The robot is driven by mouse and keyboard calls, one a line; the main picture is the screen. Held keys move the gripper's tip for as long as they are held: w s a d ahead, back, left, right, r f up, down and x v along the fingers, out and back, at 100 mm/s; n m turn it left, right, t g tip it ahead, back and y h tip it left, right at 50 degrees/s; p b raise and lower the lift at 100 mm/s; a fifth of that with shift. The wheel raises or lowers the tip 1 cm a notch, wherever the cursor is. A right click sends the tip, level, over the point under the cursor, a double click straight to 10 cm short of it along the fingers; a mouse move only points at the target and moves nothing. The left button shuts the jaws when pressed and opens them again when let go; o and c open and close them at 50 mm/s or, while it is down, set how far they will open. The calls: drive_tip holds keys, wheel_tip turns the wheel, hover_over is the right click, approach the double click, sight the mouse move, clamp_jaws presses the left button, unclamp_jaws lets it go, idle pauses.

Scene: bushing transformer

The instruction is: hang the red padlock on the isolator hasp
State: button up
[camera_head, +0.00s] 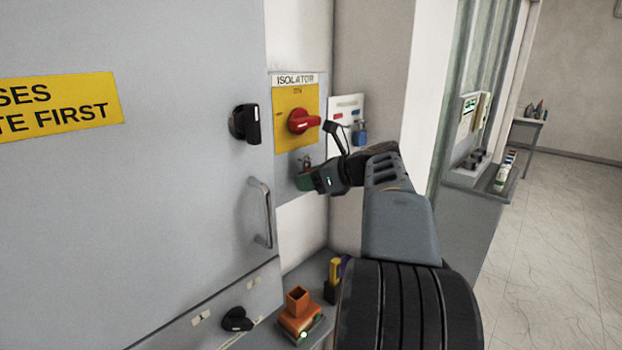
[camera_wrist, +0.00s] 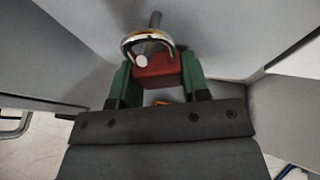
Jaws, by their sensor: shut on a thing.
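My gripper (camera_head: 310,182) is at the lower part of the isolator panel (camera_head: 283,165), below the yellow plate with the red rotary handle (camera_head: 302,121). In the wrist view its green fingers (camera_wrist: 157,75) are shut on the red padlock (camera_wrist: 155,70), one on each side of its body. The padlock's metal shackle (camera_wrist: 130,42) points away from the gripper. A grey peg-like part (camera_wrist: 155,20), perhaps the hasp, shows at the shackle; I cannot tell whether the shackle is around it or only in front of it. The padlock is mostly hidden in the head view.
A grey cabinet door with a bar handle (camera_head: 262,212) and a black knob (camera_head: 245,124) stands on the left. A white board with a blue padlock (camera_head: 360,134) is right of the isolator. An orange holder (camera_head: 299,315) stands on the ledge below. Open floor lies right.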

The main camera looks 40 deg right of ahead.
drive_tip(key=shift+f, duration=0.25)
drive_tip(key=o, duration=1)
drive_tip(key=shift+a, duration=0.15)
drive_tip(key=shift+o, duration=0.2)
drive_tip(key=shift+r, duration=0.1)
drive_tip(key=shift+s, duration=0.1)
drive_tip(key=v, duration=1.3)
drive_tip(key=shift+s+r+b, duration=0.3)
